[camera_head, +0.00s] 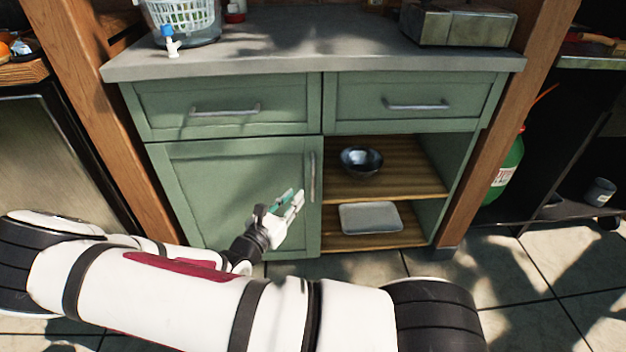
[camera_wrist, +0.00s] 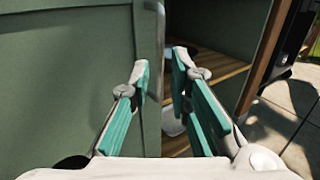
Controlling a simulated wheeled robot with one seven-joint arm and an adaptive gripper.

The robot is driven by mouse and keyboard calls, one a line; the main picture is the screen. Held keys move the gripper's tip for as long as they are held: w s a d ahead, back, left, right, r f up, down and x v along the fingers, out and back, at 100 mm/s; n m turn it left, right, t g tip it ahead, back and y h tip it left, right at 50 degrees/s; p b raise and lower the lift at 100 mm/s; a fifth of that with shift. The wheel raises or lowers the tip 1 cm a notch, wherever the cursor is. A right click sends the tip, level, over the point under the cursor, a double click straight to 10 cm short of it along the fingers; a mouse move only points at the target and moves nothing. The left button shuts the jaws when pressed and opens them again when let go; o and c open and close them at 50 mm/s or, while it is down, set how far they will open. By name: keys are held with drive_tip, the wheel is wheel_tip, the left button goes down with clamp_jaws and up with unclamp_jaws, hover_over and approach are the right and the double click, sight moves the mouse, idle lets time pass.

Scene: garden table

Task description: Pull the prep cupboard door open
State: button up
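The prep cupboard door (camera_head: 225,185) is a green framed panel at the lower left of the cabinet. It looks closed, flush with the front. Its upright metal handle (camera_head: 312,177) is near the door's right edge. My gripper (camera_head: 296,197) is in front of the door, just left of the handle's lower part in the head view. In the wrist view my gripper (camera_wrist: 160,66) has its teal-padded fingers apart, with nothing held. The door (camera_wrist: 70,70) fills the left there, and its handle side lies ahead of the gap. Contact with the handle cannot be told.
Right of the door are open shelves with a dark bowl (camera_head: 361,161) and a pale tray (camera_head: 370,218). Two closed drawers (camera_head: 225,108) sit above, under a grey worktop (camera_head: 300,52). A wooden post (camera_head: 497,130) stands at the right. Tiled floor (camera_head: 540,260) is free at right.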

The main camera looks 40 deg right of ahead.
sight(312, 177)
drive_tip(key=b+x, duration=0.3)
drive_tip(key=x, duration=0.8)
clamp_jaws()
